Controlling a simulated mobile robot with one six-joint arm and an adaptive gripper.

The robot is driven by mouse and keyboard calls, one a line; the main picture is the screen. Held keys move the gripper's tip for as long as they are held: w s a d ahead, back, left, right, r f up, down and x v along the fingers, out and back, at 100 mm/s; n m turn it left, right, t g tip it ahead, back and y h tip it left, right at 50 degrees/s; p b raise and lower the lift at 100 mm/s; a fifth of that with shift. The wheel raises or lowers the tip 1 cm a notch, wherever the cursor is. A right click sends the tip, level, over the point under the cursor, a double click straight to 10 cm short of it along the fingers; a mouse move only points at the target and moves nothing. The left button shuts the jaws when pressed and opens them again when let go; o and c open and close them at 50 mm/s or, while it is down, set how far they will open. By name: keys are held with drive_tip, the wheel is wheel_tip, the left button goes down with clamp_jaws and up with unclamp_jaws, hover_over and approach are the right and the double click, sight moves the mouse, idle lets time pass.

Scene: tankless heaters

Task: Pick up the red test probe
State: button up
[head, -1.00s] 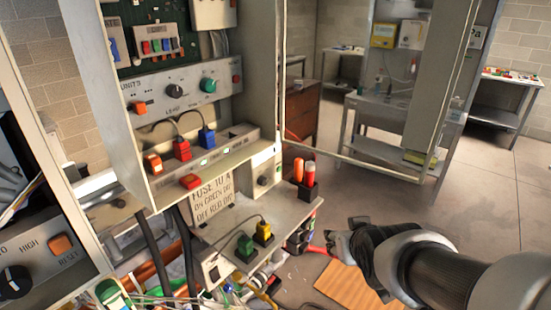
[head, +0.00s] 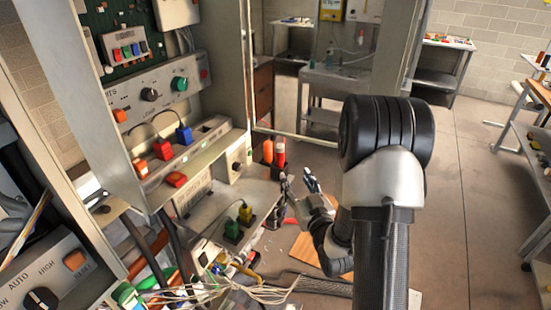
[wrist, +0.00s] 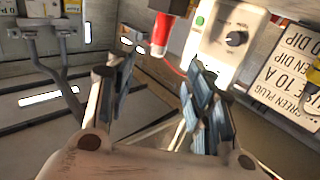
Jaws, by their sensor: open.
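The red test probe (head: 279,153) stands upright beside an orange handle in a dark holder (head: 276,172) at the right edge of the panel's shelf. In the wrist view a red body with a pale end, seemingly the same probe (wrist: 160,33), shows at the top centre, just beyond my fingertips. My gripper (head: 298,183) is open and empty, to the right of the holder and slightly below the probe's top in the head view. In the wrist view my gripper (wrist: 162,68) has its blue-grey finger pads spread apart, with the probe beyond the gap. The probe's lower part is hidden in the holder.
The orange handle (head: 267,151) stands close to the probe's left. The open control cabinet (head: 190,100) rises to the left. Yellow (head: 245,213) and green (head: 232,229) plugs sit on the shelf. Loose wires (head: 230,292) lie below.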

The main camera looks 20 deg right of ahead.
sight(281, 155)
drive_tip(key=w, duration=0.5)
drive_tip(key=w+d+b, duration=0.1)
drive_tip(key=w, duration=0.4)
drive_tip(key=w+d, duration=0.1)
drive_tip(key=w, duration=0.4)
drive_tip(key=shift+w+f+b, duration=0.15)
drive_tip(key=shift+f+b, duration=0.1)
drive_tip(key=shift+b, duration=0.1)
drive_tip(key=shift+c, duration=0.5)
clamp_jaws()
